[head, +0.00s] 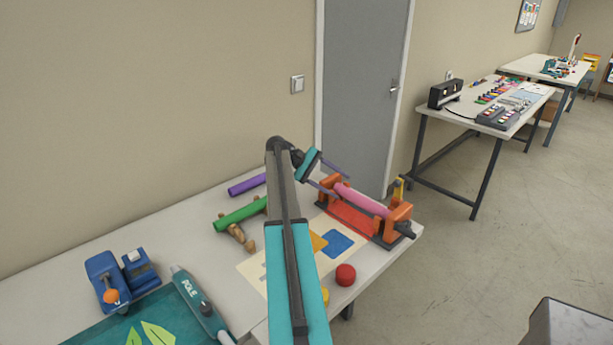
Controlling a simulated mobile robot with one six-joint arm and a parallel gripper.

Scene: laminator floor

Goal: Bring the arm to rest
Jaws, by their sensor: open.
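My arm reaches out over the near table, and its dark and teal links cross the middle of the head view. My gripper (328,180) is at its far end, open, with two thin fingers spread apart. The fingers are in front of or above the orange roller stand (398,215), which carries a pink roll (362,201). I cannot tell how high the fingers are above it.
On the table (215,290) are a green roll (240,216), a purple roll (247,185), a red round piece (345,274), a blue dispenser (107,280) and a teal pen-like tool (200,303). A grey door (362,90) stands behind.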

